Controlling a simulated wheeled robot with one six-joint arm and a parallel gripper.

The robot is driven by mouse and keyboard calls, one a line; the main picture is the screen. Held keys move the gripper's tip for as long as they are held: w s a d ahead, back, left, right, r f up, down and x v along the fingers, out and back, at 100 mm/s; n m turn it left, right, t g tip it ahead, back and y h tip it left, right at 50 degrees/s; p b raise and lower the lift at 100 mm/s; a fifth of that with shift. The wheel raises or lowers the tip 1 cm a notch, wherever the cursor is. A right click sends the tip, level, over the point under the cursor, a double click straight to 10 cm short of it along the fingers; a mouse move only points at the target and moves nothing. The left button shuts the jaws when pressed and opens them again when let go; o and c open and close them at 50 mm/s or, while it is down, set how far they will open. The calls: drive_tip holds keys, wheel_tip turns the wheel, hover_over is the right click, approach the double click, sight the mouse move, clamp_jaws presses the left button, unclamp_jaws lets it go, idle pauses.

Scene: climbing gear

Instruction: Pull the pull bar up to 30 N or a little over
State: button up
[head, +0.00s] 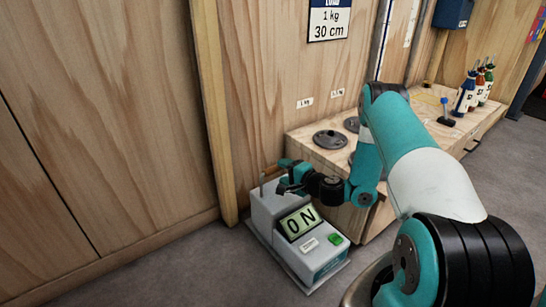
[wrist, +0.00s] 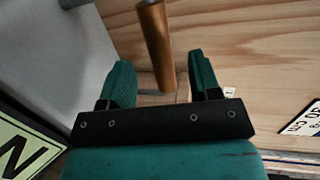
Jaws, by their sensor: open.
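The force gauge (head: 300,245) is a grey box on the floor with a display reading 0 N and a green button. The pull bar (head: 270,173) is a copper-brown rod at its top back, partly hidden by my gripper (head: 284,176). In the wrist view the pull bar (wrist: 155,45) runs down between the two teal fingers of my gripper (wrist: 160,68). The fingers are open, with a visible gap on each side of the bar. I cannot tell how deep the bar sits between them. The display (wrist: 22,150) also shows partly in the wrist view.
A low wooden bench (head: 305,143) with dark weight discs (head: 330,139) stands right behind the gauge. Several bottles (head: 466,92) and a small hammer-like tool (head: 446,113) are at its far end. Wooden wall panels (head: 100,110) stand behind; grey floor (head: 190,275) is clear on the left.

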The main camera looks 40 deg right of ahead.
sight(279, 170)
drive_tip(key=b+x, duration=0.3)
drive_tip(key=x, duration=0.2)
drive_tip(key=shift+f, duration=0.1)
drive_tip(key=shift+w+a+b, duration=0.1)
drive_tip(key=shift+w+b, duration=0.25)
drive_tip(key=shift+w, duration=0.15)
clamp_jaws()
drive_tip(key=shift+r+p, duration=1.9)
drive_tip(key=shift+r, duration=0.4)
idle(0.7)
